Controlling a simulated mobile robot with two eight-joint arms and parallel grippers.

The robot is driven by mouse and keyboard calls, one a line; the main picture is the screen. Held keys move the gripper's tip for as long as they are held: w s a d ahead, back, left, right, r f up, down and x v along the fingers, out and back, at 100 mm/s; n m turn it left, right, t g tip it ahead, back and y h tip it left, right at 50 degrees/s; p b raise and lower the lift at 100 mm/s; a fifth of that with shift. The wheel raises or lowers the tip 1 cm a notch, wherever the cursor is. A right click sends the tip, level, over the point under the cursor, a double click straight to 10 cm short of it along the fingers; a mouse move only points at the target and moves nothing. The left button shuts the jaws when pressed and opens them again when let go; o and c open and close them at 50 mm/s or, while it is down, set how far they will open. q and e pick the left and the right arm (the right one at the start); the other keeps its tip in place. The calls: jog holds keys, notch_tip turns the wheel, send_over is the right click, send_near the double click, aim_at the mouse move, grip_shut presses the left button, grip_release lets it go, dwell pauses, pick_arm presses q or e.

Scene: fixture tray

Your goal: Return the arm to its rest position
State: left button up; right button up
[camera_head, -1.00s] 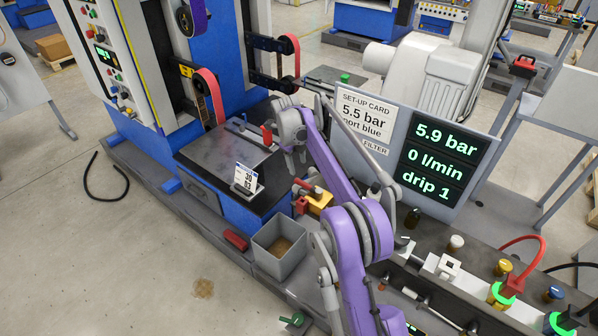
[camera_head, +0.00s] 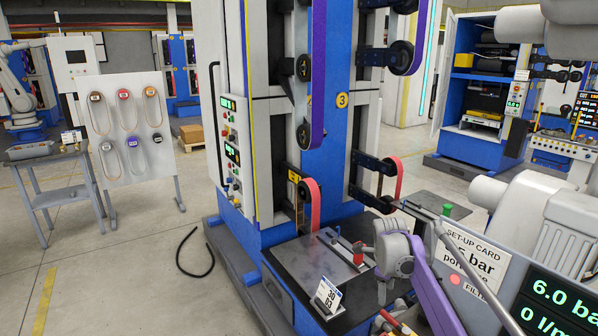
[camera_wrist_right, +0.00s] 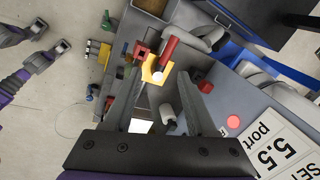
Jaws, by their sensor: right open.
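My right arm (camera_head: 432,298) is purple with grey joints. It reaches in from the lower right of the head view, in front of the set-up card. My right gripper (camera_head: 387,294) hangs fingers down at the right of the dark machine table (camera_head: 300,262). In the right wrist view the right gripper (camera_wrist_right: 160,84) has its two grey fingers apart with nothing held between them. Below the fingers I see a yellow block (camera_wrist_right: 153,70) and a red handle (camera_wrist_right: 170,52); a gap to them cannot be judged. My left gripper does not show in the head view.
A tall blue and white belt machine (camera_head: 335,130) stands close by the arm. A small card stand (camera_head: 326,295) is on its table. The set-up card (camera_head: 470,262) and display (camera_head: 560,305) are at right.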

jog(key=s+a+r+n+t, duration=0.1)
jog(key=s+a+r+n, duration=0.15)
jog(key=s+n, duration=0.55)
jog(key=s+a+r+n+t, duration=0.1)
jog(key=s+a+n, duration=0.3)
jog(key=s, duration=0.6)
jog(key=s+a+f+n+t, duration=0.1)
jog(key=s+f+n, duration=0.3)
jog(key=s+n, duration=0.3)
jog(key=s+a+f+n+y, duration=0.1)
jog(key=s+f+n, duration=0.4)
jog(key=s, duration=0.7)
jog(key=shift+n+t+y, duration=0.3)
jog(key=shift+n+t, duration=0.1)
jog(key=shift+n, duration=0.5)
jog(key=shift+f, duration=0.1)
jog(key=shift+c, duration=0.6)
jog(key=shift+s, duration=0.1)
